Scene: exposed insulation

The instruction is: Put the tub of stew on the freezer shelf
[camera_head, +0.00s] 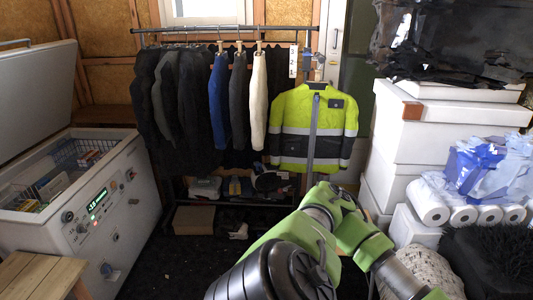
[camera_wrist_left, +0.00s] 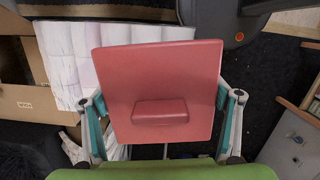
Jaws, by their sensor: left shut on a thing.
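My left gripper (camera_wrist_left: 165,105) is shut on a square, pinkish-red thing, which appears to be the tub of stew (camera_wrist_left: 155,70). The tub shows as a flat red face with a small raised block near its lower edge; its far side is hidden. One finger is on each side of it. The open chest freezer (camera_head: 120,215) stands at the left in the head view, lid (camera_head: 40,95) raised. Inside are a wire basket (camera_head: 66,157) and several packages.
A wooden stool (camera_head: 38,275) stands in front of the freezer. A clothes rack (camera_head: 225,29) with hanging jackets is at the back. White boxes (camera_head: 440,135) and paper rolls (camera_head: 430,205) are stacked at the right. Dark floor (camera_head: 180,265) lies free between freezer and my arm.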

